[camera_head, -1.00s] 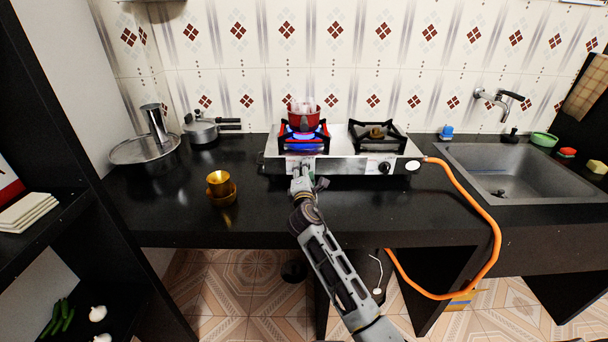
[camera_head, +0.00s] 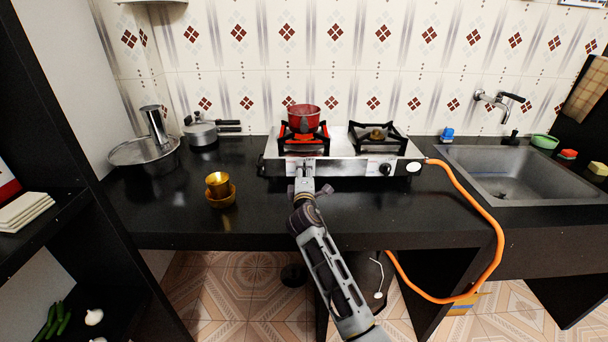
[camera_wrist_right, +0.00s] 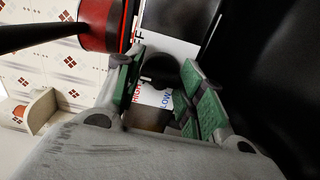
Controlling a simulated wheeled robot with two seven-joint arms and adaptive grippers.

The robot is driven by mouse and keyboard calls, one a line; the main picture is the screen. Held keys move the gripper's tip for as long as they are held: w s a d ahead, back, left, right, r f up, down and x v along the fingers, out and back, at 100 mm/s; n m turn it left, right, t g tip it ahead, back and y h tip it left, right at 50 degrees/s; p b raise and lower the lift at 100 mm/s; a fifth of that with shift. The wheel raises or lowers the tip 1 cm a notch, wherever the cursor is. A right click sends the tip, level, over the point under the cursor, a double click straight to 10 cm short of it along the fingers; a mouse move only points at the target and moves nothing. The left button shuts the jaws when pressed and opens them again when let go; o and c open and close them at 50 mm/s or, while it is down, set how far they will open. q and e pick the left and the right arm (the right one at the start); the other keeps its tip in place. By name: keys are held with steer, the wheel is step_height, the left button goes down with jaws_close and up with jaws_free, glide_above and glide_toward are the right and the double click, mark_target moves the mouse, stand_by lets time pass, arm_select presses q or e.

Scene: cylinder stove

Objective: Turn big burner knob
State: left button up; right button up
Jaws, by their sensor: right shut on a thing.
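The silver two-burner stove (camera_head: 345,167) stands on the black counter. My right gripper (camera_head: 304,168) is at the stove front under the left burner. In the right wrist view its green-padded fingers (camera_wrist_right: 164,85) are closed around the dark left knob (camera_wrist_right: 160,70), beside a plate lettered HIGH and LOW. The gripper hides this knob in the head view. My left gripper is not in view.
An orange hose (camera_head: 492,225) runs from the stove's right end past the counter edge. A gold cup (camera_head: 217,182) in a gold bowl and a lidded pan (camera_head: 145,149) stand left. A grey sink (camera_head: 520,172) is at right.

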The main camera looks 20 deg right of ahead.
steer(key=o, duration=1)
steer(key=shift+n, duration=0.3)
